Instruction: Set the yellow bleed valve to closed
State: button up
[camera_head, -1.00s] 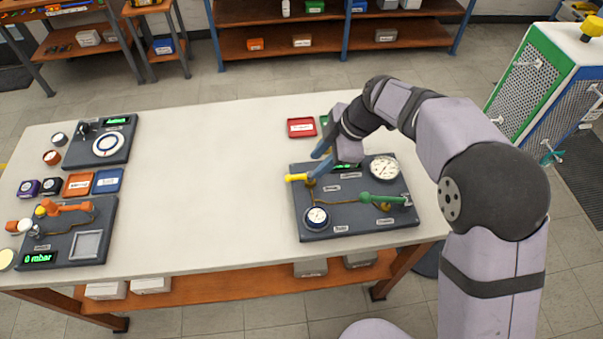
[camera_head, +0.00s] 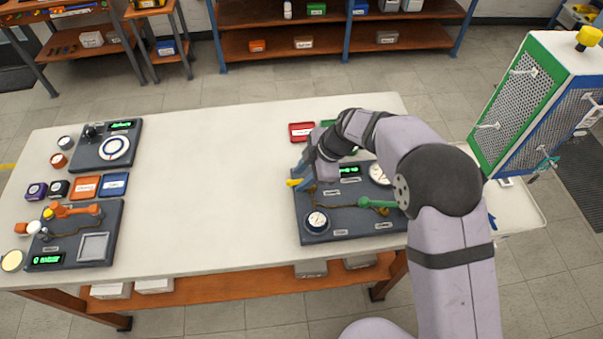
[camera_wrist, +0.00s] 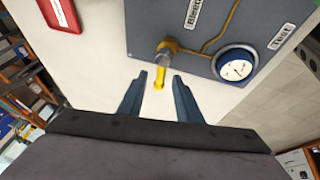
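The yellow bleed valve (camera_head: 297,183) is on the left edge of the dark regulator panel (camera_head: 345,222). Its lever sticks out to the left past the panel edge. In the wrist view the yellow lever (camera_wrist: 160,77) points toward my gripper (camera_wrist: 160,80), and its tip lies between the two blue-grey fingers. The fingers are apart, with a gap on each side of the lever; contact is not visible. In the head view my gripper (camera_head: 301,170) is just above and behind the lever and partly covers the valve.
A blue-rimmed gauge (camera_head: 316,221), a green lever (camera_head: 376,203) and a second gauge (camera_head: 380,173) sit on the same panel. A red tray (camera_head: 301,131) lies behind it. The white table (camera_head: 210,190) is clear to the left, up to other panels.

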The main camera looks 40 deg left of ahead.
jog(key=shift+a+f, duration=0.1)
jog(key=shift+f, duration=0.15)
grip_shut()
